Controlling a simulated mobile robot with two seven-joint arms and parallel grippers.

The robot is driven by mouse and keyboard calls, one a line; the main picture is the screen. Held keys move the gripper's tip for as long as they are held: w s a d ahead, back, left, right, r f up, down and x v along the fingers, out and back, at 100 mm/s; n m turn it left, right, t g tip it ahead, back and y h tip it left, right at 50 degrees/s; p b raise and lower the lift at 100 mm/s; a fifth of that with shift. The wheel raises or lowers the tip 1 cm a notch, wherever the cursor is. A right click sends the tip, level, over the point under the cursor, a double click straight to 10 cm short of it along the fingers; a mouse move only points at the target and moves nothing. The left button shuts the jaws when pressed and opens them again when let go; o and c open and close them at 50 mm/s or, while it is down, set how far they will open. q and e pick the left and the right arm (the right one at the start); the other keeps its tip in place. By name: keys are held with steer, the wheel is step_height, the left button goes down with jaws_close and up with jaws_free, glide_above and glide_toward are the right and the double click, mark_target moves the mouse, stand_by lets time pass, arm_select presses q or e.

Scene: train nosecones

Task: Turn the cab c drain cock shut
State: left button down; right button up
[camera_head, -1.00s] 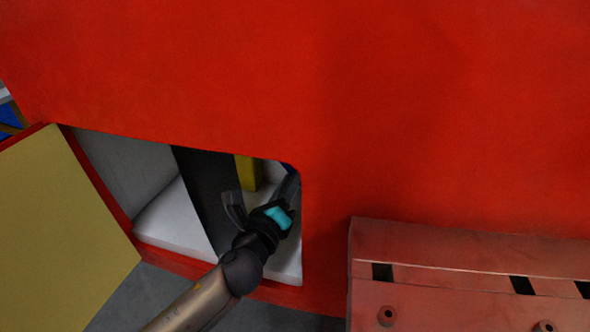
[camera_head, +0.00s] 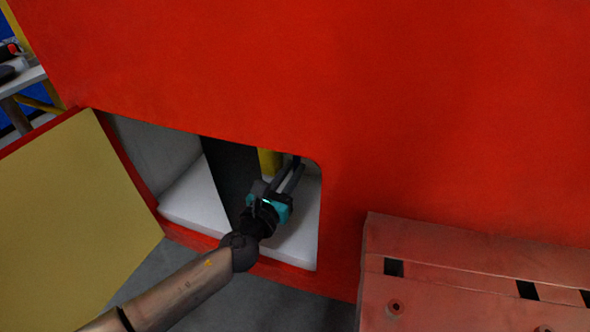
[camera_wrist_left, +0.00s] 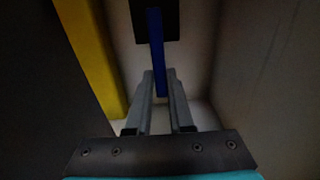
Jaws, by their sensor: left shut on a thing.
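The open compartment (camera_head: 205,228) in the red cab side shows a white floor and a dark upright panel. My left gripper (camera_head: 297,164) reaches into it, fingers pointing up and away. In the left wrist view a blue lever (camera_wrist_left: 157,45) hangs down from in front of a black block (camera_wrist_left: 170,22). The left gripper (camera_wrist_left: 160,82) is shut on the lower part of this blue lever, which runs nearly straight down between the fingers. I take this lever for the drain cock's handle; no label shows. In the head view the lever is hidden. My right gripper is not in view.
A yellow post (camera_head: 268,162) stands beside the fingers and also shows at left in the left wrist view (camera_wrist_left: 92,60). The open hatch door (camera_head: 75,205) is at left. A red slotted step panel (camera_head: 450,255) juts out at right. A table (camera_head: 25,80) is far left.

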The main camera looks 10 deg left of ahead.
arm_select(q)
steer(key=shift+a, duration=0.1)
stand_by(0.4)
steer(key=c, duration=0.8)
jaws_free()
steer(key=v, duration=1.5)
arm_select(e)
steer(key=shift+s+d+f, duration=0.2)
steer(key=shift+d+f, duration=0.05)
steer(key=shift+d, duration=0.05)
arm_select(q)
steer(key=shift+r, duration=0.1)
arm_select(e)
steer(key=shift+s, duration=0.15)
